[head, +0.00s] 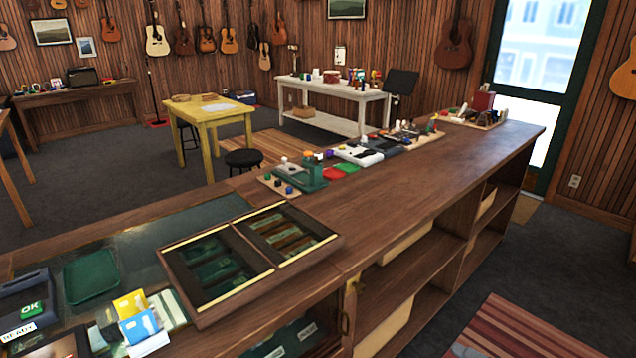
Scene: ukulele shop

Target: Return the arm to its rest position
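My arm and my gripper do not show in the head view, so how the gripper stands cannot be seen. The view looks along a long brown wooden counter (420,215) that runs from the lower left to the upper right. No object is seen held.
A yellow table (208,112) and black stool (244,158) stand beyond. Carpet (90,170) is clear at left.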

